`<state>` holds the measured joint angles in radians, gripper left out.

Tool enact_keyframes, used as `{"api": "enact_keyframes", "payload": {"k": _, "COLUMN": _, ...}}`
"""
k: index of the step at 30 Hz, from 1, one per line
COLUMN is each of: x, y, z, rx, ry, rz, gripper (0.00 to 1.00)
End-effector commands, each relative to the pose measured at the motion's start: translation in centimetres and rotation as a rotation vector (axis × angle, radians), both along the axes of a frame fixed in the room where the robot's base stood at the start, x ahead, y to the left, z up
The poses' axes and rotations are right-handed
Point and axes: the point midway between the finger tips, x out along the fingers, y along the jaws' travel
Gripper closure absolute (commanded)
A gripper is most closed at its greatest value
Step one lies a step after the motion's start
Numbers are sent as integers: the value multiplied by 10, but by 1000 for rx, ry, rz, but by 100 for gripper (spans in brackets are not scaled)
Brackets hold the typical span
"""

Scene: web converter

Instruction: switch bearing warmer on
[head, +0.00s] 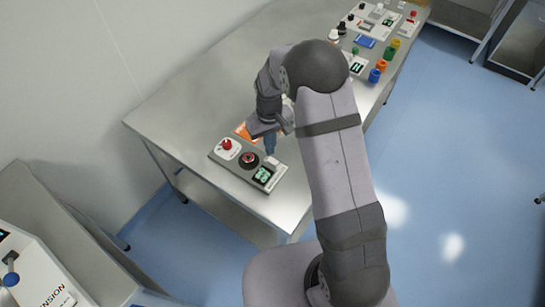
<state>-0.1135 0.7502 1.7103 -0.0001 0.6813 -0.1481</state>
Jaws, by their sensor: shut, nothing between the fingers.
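A flat grey control unit (222,157) lies on the near end of the steel table. It carries a red knob on a white plate (226,145), a black round dial with a red centre (249,159), a small green-lit display (263,175) and a pale switch-like block (272,162). No label is readable, so I cannot tell whether this is the bearing warmer. My gripper (270,149) points down, shut and empty, just above or at the pale block. I cannot tell whether it touches it. The block is partly hidden behind the fingertips.
Farther along the steel table (190,105) are another panel with a green display (357,68), coloured cups (376,75), a blue box (364,41) and more panels. The table's left part is clear.

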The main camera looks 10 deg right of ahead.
Motion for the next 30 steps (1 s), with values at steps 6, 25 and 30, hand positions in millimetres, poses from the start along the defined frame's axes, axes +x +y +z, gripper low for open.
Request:
{"api": "enact_keyframes", "payload": {"k": 6, "x": 0, "y": 0, "z": 20, "rx": 0, "ry": -1, "rz": 0, "gripper": 100}}
{"api": "enact_keyframes", "payload": {"k": 25, "x": 0, "y": 0, "z": 30, "rx": 0, "ry": 0, "rz": 0, "gripper": 100}}
{"api": "enact_keyframes", "payload": {"k": 30, "x": 0, "y": 0, "z": 30, "rx": -1, "ry": 2, "rz": -30, "gripper": 100}}
